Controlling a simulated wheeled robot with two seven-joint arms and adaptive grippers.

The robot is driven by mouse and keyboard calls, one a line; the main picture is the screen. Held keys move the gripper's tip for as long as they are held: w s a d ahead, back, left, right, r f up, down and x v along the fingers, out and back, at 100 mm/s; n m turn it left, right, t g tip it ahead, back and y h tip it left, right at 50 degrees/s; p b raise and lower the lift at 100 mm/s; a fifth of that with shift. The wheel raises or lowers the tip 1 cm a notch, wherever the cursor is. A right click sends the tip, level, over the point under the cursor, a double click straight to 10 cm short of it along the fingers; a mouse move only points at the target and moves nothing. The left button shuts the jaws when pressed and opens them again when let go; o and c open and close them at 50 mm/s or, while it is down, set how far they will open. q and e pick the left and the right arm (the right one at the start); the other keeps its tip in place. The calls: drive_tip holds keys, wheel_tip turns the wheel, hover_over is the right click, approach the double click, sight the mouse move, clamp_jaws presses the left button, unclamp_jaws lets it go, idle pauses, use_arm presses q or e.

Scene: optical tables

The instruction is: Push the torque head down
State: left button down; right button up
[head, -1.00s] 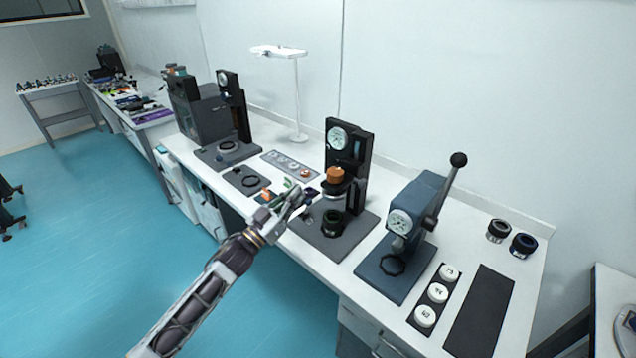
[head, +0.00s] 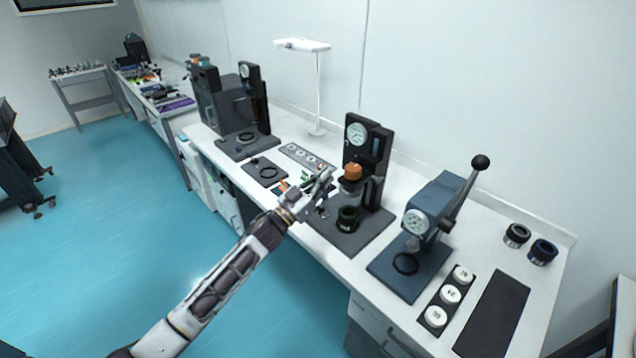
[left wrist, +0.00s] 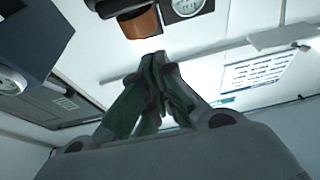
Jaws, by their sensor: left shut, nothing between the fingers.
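The torque head appears as an orange-brown cylinder (head: 352,171) on a black upright stand (head: 377,150) with a round dial (head: 357,134). A dark ring-shaped part (head: 348,218) stands on the grey base plate (head: 350,242) below it. My left gripper (head: 325,178) is shut and empty, just left of the orange-brown cylinder at about its height in the head view. In the left wrist view the green-tinted fingers (left wrist: 155,65) are together, and the cylinder (left wrist: 140,22) shows beyond their tips; contact cannot be made out. My right gripper is not in view.
A blue lever press (head: 425,225) stands to the right, its lever raised. White numbered discs (head: 450,295) and a dark mat (head: 492,312) lie beyond it. Another stand (head: 250,100) and a lamp (head: 318,90) are at the left and back.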

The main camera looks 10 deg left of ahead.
use_arm(q)
drive_tip(key=shift+p+x, duration=0.55)
drive_tip(key=shift+x, duration=2.1)
hover_over(340, 190)
drive_tip(key=s+a, duration=0.1)
drive_tip(key=s, duration=0.1)
drive_tip(key=shift+w+a+f, duration=0.1)
drive_tip(key=shift+f, duration=0.95)
drive_tip(key=shift+w+a+f, duration=0.1)
drive_tip(key=shift+f, duration=0.9)
drive_tip(key=shift+f+b, duration=0.7)
drive_tip(key=shift+f, duration=0.55)
drive_tip(key=shift+f+b, duration=1.25)
drive_tip(key=shift+f, duration=0.9)
wheel_tip(340, 190, down, 4)
drive_tip(key=shift+r+b, duration=0.1)
drive_tip(key=shift+b, duration=1.1)
drive_tip(key=shift+s, duration=0.1)
